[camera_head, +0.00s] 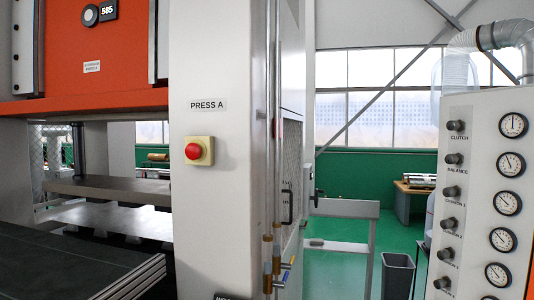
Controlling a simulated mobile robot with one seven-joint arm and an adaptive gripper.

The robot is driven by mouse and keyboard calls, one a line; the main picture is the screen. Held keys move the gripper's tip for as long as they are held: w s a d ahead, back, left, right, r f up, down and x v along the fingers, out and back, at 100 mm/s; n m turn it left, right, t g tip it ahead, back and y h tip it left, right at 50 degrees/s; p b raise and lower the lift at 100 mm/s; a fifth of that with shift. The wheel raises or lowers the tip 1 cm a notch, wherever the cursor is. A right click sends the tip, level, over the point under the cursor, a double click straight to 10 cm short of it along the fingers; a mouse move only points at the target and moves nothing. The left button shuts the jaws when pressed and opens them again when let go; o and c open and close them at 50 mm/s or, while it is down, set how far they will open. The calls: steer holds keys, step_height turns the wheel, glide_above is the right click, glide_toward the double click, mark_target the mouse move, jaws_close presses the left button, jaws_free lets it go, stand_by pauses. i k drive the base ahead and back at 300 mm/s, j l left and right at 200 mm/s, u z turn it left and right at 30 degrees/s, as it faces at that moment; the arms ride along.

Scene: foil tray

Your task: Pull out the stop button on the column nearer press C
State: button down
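A red stop button (193,151) sits in a square yellow housing (207,143) on a light grey column (215,60). A label reading PRESS A (208,105) is fixed above it on the same column. I cannot tell from this view whether the button is pushed in or out. No label for press C shows in view. My gripper is not in view.
An orange press (50,60) with a dark bed (70,262) fills the left. A gauge panel (465,215) with knobs and dials stands at the right. A grey bin (397,275) and a grey frame (345,208) stand between, with green floor visible.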

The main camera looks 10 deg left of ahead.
mark_target(192, 151)
steer(key=u, duration=0.85)
